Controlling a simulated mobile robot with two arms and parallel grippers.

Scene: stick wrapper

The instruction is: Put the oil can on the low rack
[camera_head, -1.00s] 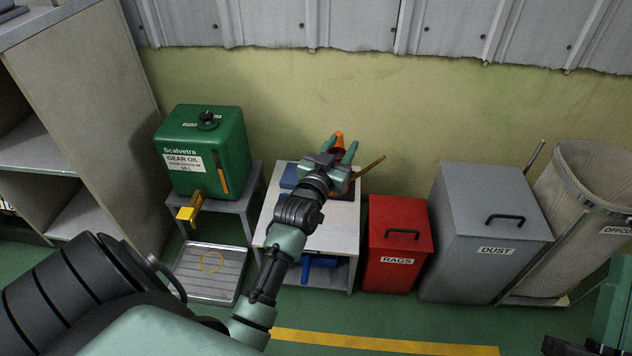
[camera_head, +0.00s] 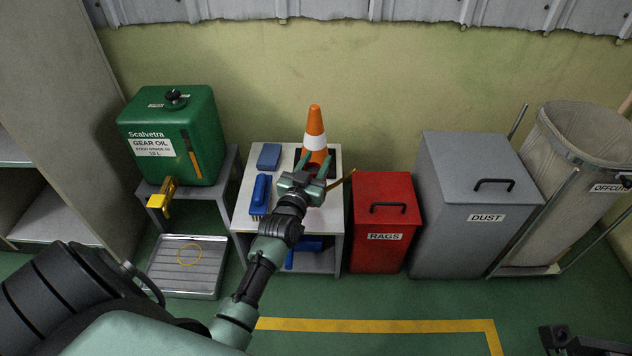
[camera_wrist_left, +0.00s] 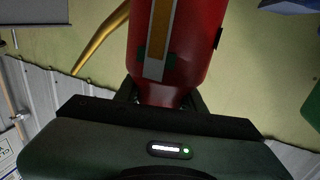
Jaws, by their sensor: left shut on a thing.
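My left gripper (camera_head: 314,166) is shut on the oil can. In the left wrist view the oil can (camera_wrist_left: 200,45) is red with a pale and yellow stripe and a long brass spout (camera_wrist_left: 103,42), held between the fingers (camera_wrist_left: 165,98). In the head view my gripper hides most of the can; its spout (camera_head: 342,182) sticks out to the right. The gripper is over the right part of the low rack (camera_head: 240,207), a pale table with a lower shelf. I cannot tell whether the can touches the top.
On the rack are an orange cone (camera_head: 315,125), a blue box (camera_head: 269,156) and a blue brush (camera_head: 260,194). The red rags bin (camera_head: 383,235) stands close right, then the grey dust bin (camera_head: 475,235). A green gear oil tank (camera_head: 200,120) stands left above a drip tray (camera_head: 160,280).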

